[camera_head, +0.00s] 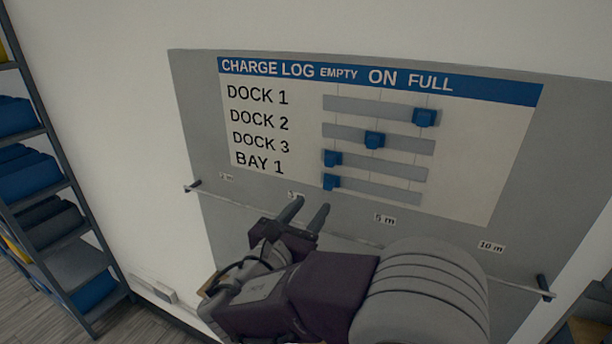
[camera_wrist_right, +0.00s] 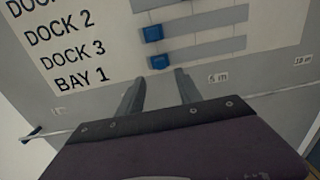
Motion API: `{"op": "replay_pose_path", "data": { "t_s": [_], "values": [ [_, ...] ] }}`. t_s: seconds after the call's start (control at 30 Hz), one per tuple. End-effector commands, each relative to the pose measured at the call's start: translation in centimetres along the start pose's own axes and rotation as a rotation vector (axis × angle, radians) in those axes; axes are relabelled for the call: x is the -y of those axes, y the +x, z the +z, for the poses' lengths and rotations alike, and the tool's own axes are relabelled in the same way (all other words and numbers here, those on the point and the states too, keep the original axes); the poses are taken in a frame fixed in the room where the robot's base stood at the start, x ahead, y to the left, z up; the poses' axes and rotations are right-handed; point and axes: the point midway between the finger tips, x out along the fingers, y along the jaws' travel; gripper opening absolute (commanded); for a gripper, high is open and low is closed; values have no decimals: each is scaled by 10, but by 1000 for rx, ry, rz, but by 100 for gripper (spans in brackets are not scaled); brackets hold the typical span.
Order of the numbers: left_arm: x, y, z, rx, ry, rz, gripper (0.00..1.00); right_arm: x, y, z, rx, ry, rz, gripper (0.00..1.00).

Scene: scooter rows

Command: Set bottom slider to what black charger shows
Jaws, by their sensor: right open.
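The charge log board (camera_head: 480,150) on the wall has four slider rows. The bottom slider (camera_head: 331,181), in the BAY 1 row, is a blue knob at the left end of its grey track (camera_head: 390,193), under EMPTY. It also shows in the right wrist view (camera_wrist_right: 158,62). My right gripper (camera_head: 311,204) is open and empty, its fingertips just below that knob in the picture; I cannot tell the gap to the board. In the right wrist view the fingers (camera_wrist_right: 166,76) point up toward the knob. I see no black charger. My left gripper is not in view.
The DOCK 1 knob (camera_head: 425,117) sits under FULL, the DOCK 2 knob (camera_head: 375,140) in the middle, and the DOCK 3 knob (camera_head: 332,158) at the left. A thin rail (camera_head: 515,283) crosses below. A shelf rack (camera_head: 108,275) with blue items stands left.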

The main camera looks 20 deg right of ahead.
Motion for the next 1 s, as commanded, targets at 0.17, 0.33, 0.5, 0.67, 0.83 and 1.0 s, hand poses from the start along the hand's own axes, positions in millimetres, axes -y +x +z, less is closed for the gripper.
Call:
{"op": "replay_pose_path", "data": {
  "t_s": [0.17, 0.33, 0.5, 0.67, 0.83, 1.0],
  "values": [
    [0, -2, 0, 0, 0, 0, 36, -6, -5, 2, -1, 0, 23, 42],
    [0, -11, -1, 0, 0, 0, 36, -4, 15, 4, -2, -2, 16, 42],
    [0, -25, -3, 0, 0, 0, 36, -5, 52, 5, -3, -2, 14, 42],
    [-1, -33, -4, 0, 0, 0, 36, -6, 77, 3, -3, -3, 17, 42],
    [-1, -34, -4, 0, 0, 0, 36, -7, 86, 1, -3, 0, 20, 42],
    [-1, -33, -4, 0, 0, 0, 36, -7, 86, 0, -3, 0, 21, 42]
  ]
}}
